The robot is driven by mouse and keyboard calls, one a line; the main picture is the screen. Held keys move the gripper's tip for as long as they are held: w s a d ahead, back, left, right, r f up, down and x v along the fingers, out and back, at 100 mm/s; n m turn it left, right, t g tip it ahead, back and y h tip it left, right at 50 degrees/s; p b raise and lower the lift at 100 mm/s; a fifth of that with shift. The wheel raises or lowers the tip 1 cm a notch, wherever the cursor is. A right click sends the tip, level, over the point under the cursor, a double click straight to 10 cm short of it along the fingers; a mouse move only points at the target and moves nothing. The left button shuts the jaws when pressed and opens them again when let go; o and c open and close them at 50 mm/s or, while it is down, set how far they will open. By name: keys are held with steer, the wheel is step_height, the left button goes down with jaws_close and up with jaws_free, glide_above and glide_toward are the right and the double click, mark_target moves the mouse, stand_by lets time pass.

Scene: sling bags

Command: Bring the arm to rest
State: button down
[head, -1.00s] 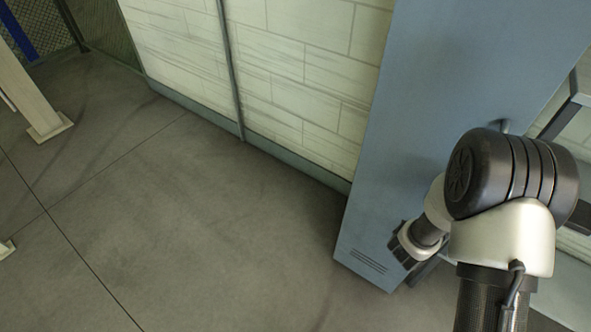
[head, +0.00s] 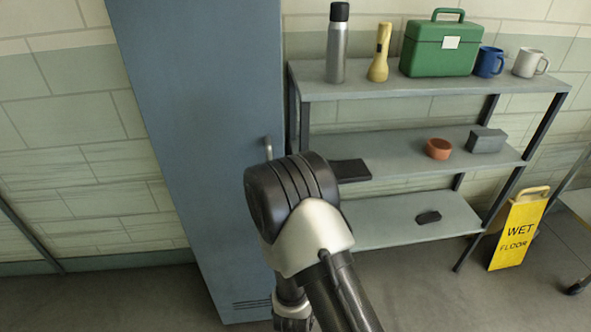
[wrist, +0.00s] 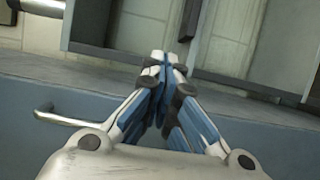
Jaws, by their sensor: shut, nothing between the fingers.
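My arm stands in front of a tall blue-grey locker in the head view, its dark joint covering part of the locker's right side. My gripper (wrist: 163,62) shows in the wrist view with its two blue-and-grey fingers together at the tips and nothing between them. In the head view its fingers are hidden or too small to make out. The blue-grey locker (head: 200,110) is closed, with a metal handle (head: 268,147) just above my arm's joint. The handle also shows in the wrist view (wrist: 70,122), left of my fingers.
A grey shelf rack (head: 330,88) stands right of the locker. It bears a steel bottle (head: 337,45), flashlight (head: 380,55), green box (head: 438,52), blue mug (head: 489,62), white mug (head: 528,62), orange item (head: 438,148) and grey block (head: 486,140). A yellow wet-floor sign (head: 519,230) stands at right.

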steer(key=s+d+r+m+g+h, duration=0.4)
steer(key=d+r+h, duration=0.1)
steer(key=d+r, duration=0.25)
steer(key=s+d+r+m+g+h, duration=0.35)
steer(key=d+r, duration=0.25)
steer(key=d, duration=0.2)
steer(key=s+d+r+m+g, duration=0.3)
steer(key=s+d+g, duration=0.25)
steer(key=s, duration=0.35)
steer(key=s+a+f+m+g+y, duration=0.1)
steer(key=s+a+m+g+y, duration=0.15)
steer(key=s, duration=0.45)
steer(key=s+a+f+m+g+y, duration=0.1)
steer(key=s+a+g+y, duration=0.1)
steer(key=s+y, duration=0.3)
steer(key=s+a+r+t+y, duration=0.1)
steer(key=a+t+y, duration=0.1)
steer(key=a, duration=0.4)
steer(key=s+a+r+t+y, duration=0.1)
steer(key=a+r+t+y, duration=0.1)
steer(key=a, duration=0.4)
steer(key=t+y, duration=0.1)
steer(key=y, duration=0.1)
steer(key=shift+a+r+y, duration=0.25)
steer(key=shift+a+y, duration=0.15)
steer(key=shift+s, duration=0.1)
